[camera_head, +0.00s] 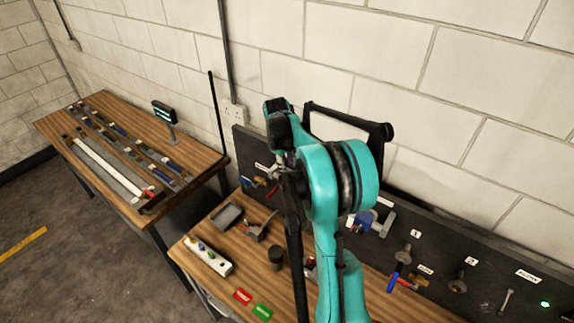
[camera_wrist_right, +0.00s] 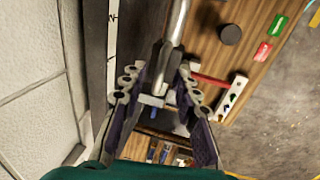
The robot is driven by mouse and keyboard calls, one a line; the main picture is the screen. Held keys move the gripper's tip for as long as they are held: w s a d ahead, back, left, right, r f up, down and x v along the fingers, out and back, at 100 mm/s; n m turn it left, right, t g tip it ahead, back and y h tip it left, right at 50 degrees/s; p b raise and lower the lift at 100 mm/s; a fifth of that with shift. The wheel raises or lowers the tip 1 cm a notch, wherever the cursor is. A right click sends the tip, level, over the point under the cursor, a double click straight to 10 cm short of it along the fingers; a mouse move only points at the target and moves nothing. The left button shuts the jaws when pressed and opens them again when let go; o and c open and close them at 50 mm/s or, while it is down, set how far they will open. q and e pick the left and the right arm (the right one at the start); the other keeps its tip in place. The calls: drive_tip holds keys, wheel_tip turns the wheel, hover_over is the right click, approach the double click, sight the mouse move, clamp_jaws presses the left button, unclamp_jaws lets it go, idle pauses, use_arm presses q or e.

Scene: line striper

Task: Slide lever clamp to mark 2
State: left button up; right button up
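My right gripper (camera_wrist_right: 160,78) shows in the wrist view with its two purple-padded fingers apart. A metal bar (camera_wrist_right: 177,22) runs down from the top edge to between the fingertips. A grey block-like part (camera_wrist_right: 152,100), perhaps of the lever clamp, shows between the fingers. Whether the fingers touch it is unclear. A red bar or handle (camera_wrist_right: 210,80) sticks out on the right. A white label (camera_wrist_right: 112,18) on the dark board at left bears a sideways character, possibly a 2. In the head view my right gripper (camera_head: 276,168) is by the board, largely hiding the clamp area. My left gripper is out of view.
The dark backboard (camera_head: 480,262) with hanging tools and labels stands behind the wooden bench. The bench holds a grey tray (camera_head: 228,214), a white block (camera_head: 208,256), a dark cylinder (camera_head: 276,258), and red (camera_head: 242,296) and green (camera_head: 263,312) cards. Another table (camera_head: 52,123) stands left.

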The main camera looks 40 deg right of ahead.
clamp_jaws()
drive_tip(key=shift+s+d+f, duration=0.1)
drive_tip(key=shift+s, duration=0.1)
drive_tip(key=s+b, duration=0.1)
drive_tip(key=s, duration=0.1)
drive_tip(key=s+d+b, duration=0.1)
drive_tip(key=s, duration=0.1)
drive_tip(key=shift+s+d, duration=0.15)
drive_tip(key=shift+s, duration=0.3)
unclamp_jaws()
drive_tip(key=shift+w, duration=0.3)
drive_tip(key=shift+s, duration=0.1)
